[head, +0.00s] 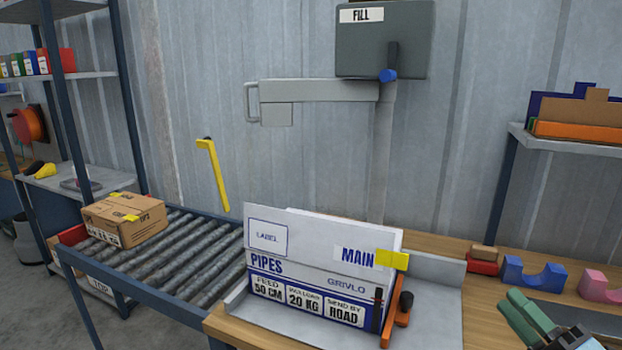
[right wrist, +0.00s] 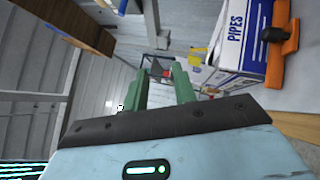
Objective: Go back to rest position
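My right gripper (head: 522,312) is at the lower right of the head view, to the right of the white box and near the worktop's front. Its green fingers are spread. In the right wrist view, the gripper (right wrist: 158,80) has its two fingers apart with nothing between them. A white PIPES box (head: 315,272) stands on the grey plate of the workbench. The same box (right wrist: 236,40) shows at the upper right of the wrist view, apart from the fingers. My left gripper is in neither view.
An orange clamp with a black knob (head: 398,318) is at the box's right side. Blue (head: 535,275) and pink (head: 600,286) cradles stand along the bench at the right. A roller conveyor (head: 180,262) with a brown carton (head: 124,220) lies to the left.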

